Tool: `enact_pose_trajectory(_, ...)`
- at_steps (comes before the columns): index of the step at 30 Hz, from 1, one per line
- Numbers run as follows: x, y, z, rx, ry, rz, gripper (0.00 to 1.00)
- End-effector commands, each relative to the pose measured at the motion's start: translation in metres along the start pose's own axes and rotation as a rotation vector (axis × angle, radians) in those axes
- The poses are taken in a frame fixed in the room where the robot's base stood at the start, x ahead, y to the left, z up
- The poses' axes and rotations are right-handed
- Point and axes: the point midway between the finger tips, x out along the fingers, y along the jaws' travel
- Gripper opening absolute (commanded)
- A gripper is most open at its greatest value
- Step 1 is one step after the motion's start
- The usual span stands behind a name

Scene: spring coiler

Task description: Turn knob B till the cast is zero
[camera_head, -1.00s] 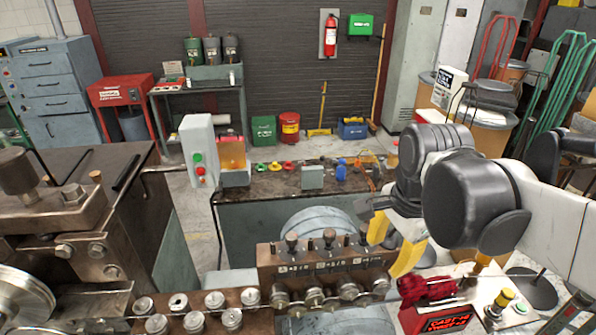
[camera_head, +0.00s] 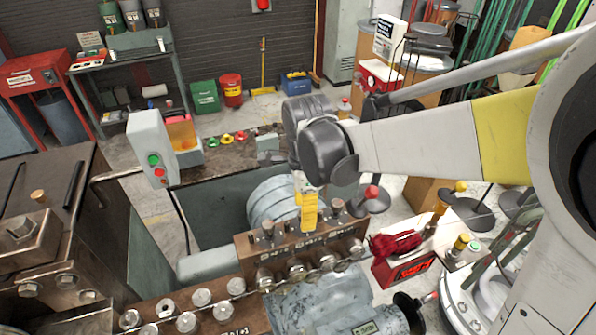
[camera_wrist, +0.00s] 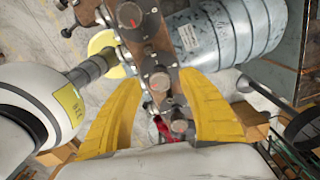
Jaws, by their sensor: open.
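A brown block (camera_head: 290,262) carries upright knobs on top and a row of rollers along its front. One knob (camera_head: 267,232) stands left of my gripper (camera_head: 308,222) and another knob (camera_head: 337,208) stands right of it. The middle of the block top is partly hidden behind my yellow fingers. In the wrist view my fingers (camera_wrist: 160,85) are apart, with a dark round knob (camera_wrist: 160,81) between their tips; contact cannot be told. Other knobs show above (camera_wrist: 130,15) and below (camera_wrist: 180,126) it. A box with a red-lit display (camera_head: 412,270) stands to the right; its text is too small to read surely.
A red cloth-like bundle (camera_head: 395,243) lies by the display box. A grey drum (camera_head: 274,206) stands behind the block. Several metal rollers (camera_head: 202,297) line the front left. A control box with red and green buttons (camera_head: 152,148) stands at the back left.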

Motion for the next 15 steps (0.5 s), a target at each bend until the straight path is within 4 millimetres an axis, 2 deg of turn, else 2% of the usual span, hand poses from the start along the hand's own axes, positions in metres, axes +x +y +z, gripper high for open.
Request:
enact_pose_trajectory(3,0.0077,-0.0003,0.0000,0.000,0.000,0.000,0.48)
enact_pose_trajectory(11,0.0090,0.0000,-0.0001,0.000,0.000,0.000,0.48)
enact_pose_trajectory(12,0.0090,0.0001,-0.0001,0.000,0.000,0.000,0.44)
enact_pose_trajectory(14,0.0089,0.0000,-0.0001,0.000,0.000,0.000,0.25)
enact_pose_trajectory(15,0.0089,0.0000,-0.0001,0.000,0.000,0.000,0.13)
